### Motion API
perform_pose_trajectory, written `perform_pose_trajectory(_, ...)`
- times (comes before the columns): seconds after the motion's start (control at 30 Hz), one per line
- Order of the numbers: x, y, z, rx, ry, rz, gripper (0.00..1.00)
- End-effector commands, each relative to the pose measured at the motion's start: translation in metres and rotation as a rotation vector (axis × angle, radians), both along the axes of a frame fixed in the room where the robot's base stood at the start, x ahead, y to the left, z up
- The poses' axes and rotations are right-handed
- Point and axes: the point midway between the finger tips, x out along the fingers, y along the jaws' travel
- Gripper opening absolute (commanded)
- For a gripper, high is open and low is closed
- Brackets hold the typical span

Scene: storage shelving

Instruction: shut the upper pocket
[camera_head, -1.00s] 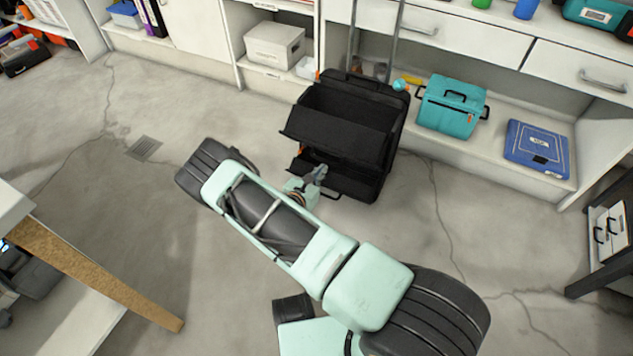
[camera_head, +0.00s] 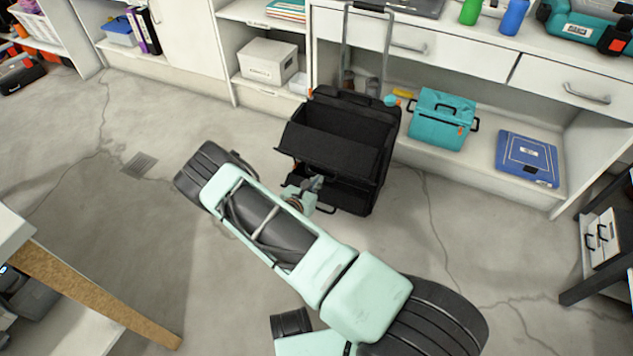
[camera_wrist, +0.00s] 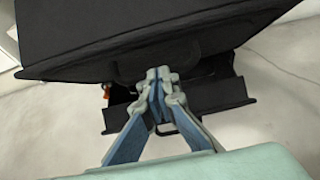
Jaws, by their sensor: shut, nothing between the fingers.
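The black case (camera_head: 340,150) stands on the floor against the shelving, its tall handle rising at the back. Its upper pocket (camera_head: 325,155) hangs open, with a wide front flap tilted outward. In the wrist view the underside of the upper pocket (camera_wrist: 130,40) fills the top of the picture. A lower pocket (camera_wrist: 215,98) also stands out open below it. My gripper (camera_head: 315,184) is at the case's front, beneath the upper pocket's front. In the wrist view my gripper (camera_wrist: 160,75) is shut and empty, its tips close to or touching the dark underside; contact is unclear.
A teal toolbox (camera_head: 442,118) and a blue flat case (camera_head: 527,160) sit on the low shelf right of the case. A white box (camera_head: 268,62) is on the shelf to the left. The floor in front and left is clear.

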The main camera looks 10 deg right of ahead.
Motion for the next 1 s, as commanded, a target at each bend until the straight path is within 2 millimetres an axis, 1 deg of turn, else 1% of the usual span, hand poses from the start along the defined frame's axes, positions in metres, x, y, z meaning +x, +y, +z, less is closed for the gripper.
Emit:
perform_pose_trajectory(0.03, 0.001, -0.001, 0.004, 0.005, 0.005, -0.001, 0.00)
perform_pose_trajectory(0.47, 0.008, -0.006, 0.016, 0.046, 0.062, 0.000, 0.00)
perform_pose_trajectory(0.57, 0.011, -0.009, 0.021, 0.062, 0.082, -0.002, 0.00)
perform_pose_trajectory(0.77, 0.021, -0.016, 0.036, 0.114, 0.151, -0.003, 0.00)
perform_pose_trajectory(1.0, 0.041, -0.031, 0.055, 0.211, 0.278, -0.004, 0.00)
